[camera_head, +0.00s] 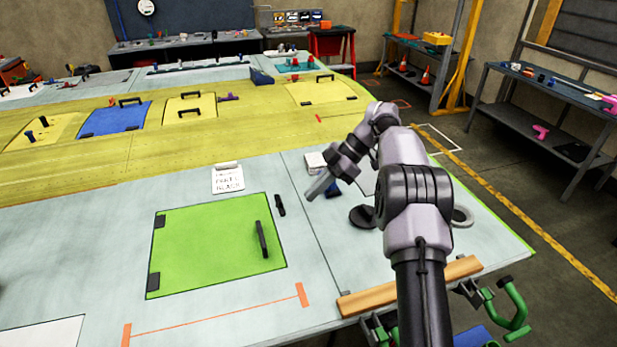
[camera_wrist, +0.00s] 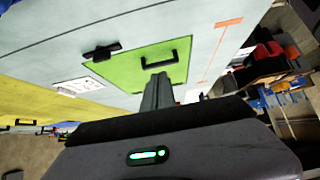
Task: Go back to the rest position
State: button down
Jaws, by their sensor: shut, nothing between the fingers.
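My gripper (camera_head: 318,186) is at the end of my arm, above the light grey wing surface (camera_head: 80,240), to the right of the green panel. Its fingers are shut with nothing between them. In the wrist view the shut fingers (camera_wrist: 157,92) point toward the green panel (camera_wrist: 120,70). The green panel (camera_head: 195,245) lies flat in the wing surface, with a black handle (camera_head: 262,240) near its right side and dark hinges on its left side. My gripper is apart from the handle.
A paper sign (camera_head: 228,179) stands behind the green panel. A dark round object (camera_head: 362,216) lies by my arm. A wooden strip (camera_head: 410,286) and green clamps (camera_head: 515,310) are at the front edge. A shelf (camera_head: 550,105) stands at right, beyond open floor.

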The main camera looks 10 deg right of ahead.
jog(key=s+a+r+m+t+h+b, duration=0.1)
jog(key=s+a+r+m+h+b, duration=0.15)
jog(key=s+m+b, duration=0.45)
jog(key=s+a+r+m+t+h+b, duration=0.15)
jog(key=s+a+r+m, duration=0.25)
jog(key=s, duration=0.4)
jog(key=s+f+m+t+h+b, duration=0.1)
jog(key=s+f+m+t+b, duration=0.1)
jog(key=s+f+m, duration=0.4)
jog(key=s+f+m+t+h+b, duration=0.1)
jog(key=s+f+m+b, duration=0.4)
jog(key=s, duration=1)
jog(key=shift+s+a+f+m+t+h, duration=0.2)
jog(key=shift+a+f+m+t+h, duration=0.1)
jog(key=shift+a+f+m+t, duration=0.2)
jog(key=shift+d, duration=0.1)
